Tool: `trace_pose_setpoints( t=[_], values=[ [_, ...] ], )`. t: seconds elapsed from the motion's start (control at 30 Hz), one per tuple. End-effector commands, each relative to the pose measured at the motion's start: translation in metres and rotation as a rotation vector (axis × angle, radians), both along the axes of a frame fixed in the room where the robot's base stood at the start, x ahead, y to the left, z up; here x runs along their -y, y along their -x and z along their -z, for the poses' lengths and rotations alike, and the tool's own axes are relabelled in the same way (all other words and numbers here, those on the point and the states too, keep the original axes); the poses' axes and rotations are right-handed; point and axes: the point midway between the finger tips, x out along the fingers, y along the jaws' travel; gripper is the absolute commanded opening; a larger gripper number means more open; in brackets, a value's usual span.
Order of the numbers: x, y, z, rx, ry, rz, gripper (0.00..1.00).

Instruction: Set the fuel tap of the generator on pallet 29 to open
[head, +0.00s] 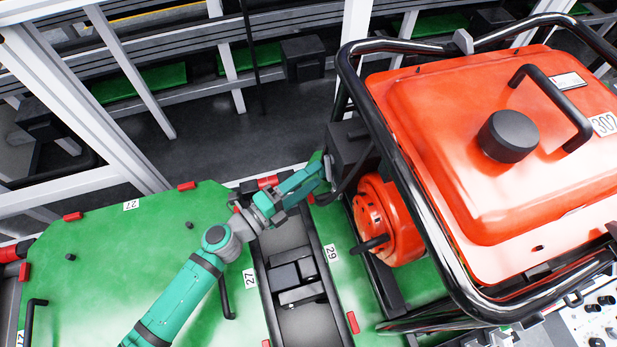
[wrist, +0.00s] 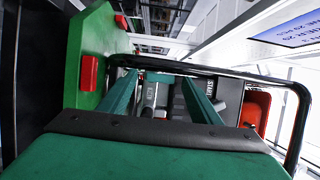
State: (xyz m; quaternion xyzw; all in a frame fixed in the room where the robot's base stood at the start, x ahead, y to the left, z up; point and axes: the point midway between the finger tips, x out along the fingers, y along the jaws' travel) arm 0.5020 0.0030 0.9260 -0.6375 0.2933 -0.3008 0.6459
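The orange generator (head: 470,130), marked 302, stands in its black tube frame on the green pallet (head: 336,228) labelled 29. My gripper (head: 326,168) is at the generator's left end, beside the dark engine parts. In the wrist view my gripper (wrist: 160,85) has its two teal fingers apart, with the black frame tube crossing just beyond or over them. Grey and dark engine parts, with a small label (wrist: 150,97), show between the fingers. I cannot make out which part is the fuel tap or how it is set. I cannot tell whether the fingers touch anything.
Pallet 27 (head: 120,250) is a green board at left, with black handles and red corner blocks. A dark conveyor gap (head: 300,320) lies between the pallets. White fence posts (head: 228,65) stand behind. The generator's frame bar (wrist: 240,77) runs close around my gripper.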

Motion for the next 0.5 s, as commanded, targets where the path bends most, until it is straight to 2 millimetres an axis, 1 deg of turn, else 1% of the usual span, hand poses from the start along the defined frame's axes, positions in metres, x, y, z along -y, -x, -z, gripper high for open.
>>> trace_pose_setpoints(
  t=[0.17, 0.27, 0.37, 0.5],
  values=[
    [-0.001, 0.001, 0.000, 0.000, 0.001, 0.001, 0.58],
    [-0.006, 0.005, 0.000, -0.001, 0.001, -0.001, 0.58],
    [-0.017, 0.014, 0.000, -0.002, 0.001, -0.002, 0.58],
    [-0.038, 0.031, 0.001, -0.002, -0.001, -0.004, 0.58]
  ],
)
